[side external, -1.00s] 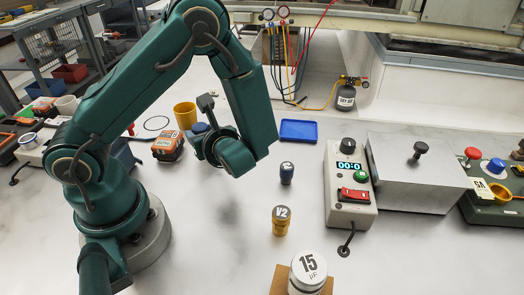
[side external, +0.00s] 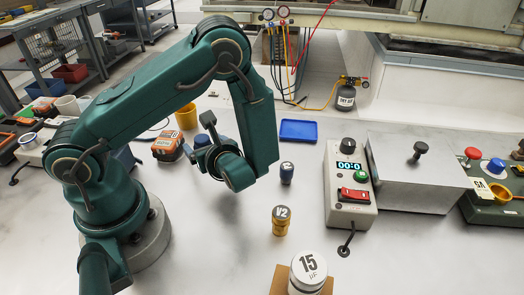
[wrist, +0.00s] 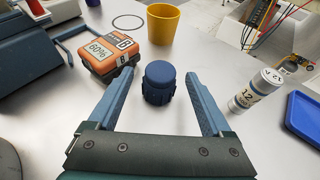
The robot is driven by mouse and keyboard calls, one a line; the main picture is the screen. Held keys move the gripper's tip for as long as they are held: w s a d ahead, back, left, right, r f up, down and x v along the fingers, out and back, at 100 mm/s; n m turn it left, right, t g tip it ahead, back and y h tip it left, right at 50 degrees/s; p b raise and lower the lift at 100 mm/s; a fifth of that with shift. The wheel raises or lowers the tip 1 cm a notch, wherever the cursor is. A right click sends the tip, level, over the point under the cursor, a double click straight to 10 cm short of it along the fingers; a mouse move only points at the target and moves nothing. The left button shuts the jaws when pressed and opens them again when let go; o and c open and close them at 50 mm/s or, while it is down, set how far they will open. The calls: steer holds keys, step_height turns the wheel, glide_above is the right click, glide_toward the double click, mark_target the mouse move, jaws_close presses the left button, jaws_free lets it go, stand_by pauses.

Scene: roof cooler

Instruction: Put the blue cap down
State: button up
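The blue cap (wrist: 158,84) is dark blue with a ribbed lower rim. In the wrist view it stands upright on the pale worktop, ahead of my gripper and in line with the gap between the fingers. My gripper (wrist: 160,88) is open, with one blue finger on each side of the cap. A strip of worktop shows between the cap and each finger, so neither seems to touch it. In the side external view my wrist hides most of the fingers, and I cannot make out the cap clearly there.
An orange labelled box (wrist: 112,50) sits left of the cap, with a yellow cup (wrist: 160,23) beyond. A white labelled cylinder (wrist: 257,90) and a blue tray (wrist: 307,117) are on the right.

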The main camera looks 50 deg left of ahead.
steer(key=shift+d+r, duration=0.2)
steer(key=shift+r, duration=0.05)
steer(key=v, duration=1)
steer(key=shift+d, duration=0.25)
steer(key=shift+s+d+r, duration=0.15)
steer(key=shift+d+r, duration=0.1)
steer(key=shift+d, duration=0.2)
steer(key=shift+s+r+n+g, duration=0.2)
steer(key=shift+n+g, duration=0.1)
steer(key=shift+n, duration=0.3)
steer(key=s+d+r+n+t+h, duration=0.1)
steer(key=r+n+h, duration=0.3)
steer(key=n, duration=0.5)
steer(key=s+d+r+n+t+h, duration=0.2)
steer(key=r+n+h, duration=0.3)
steer(key=n+h, duration=0.4)
steer(key=shift+s+d+t, duration=0.3)
steer(key=shift+d+t, duration=0.25)
steer(key=shift+t, duration=0.15)
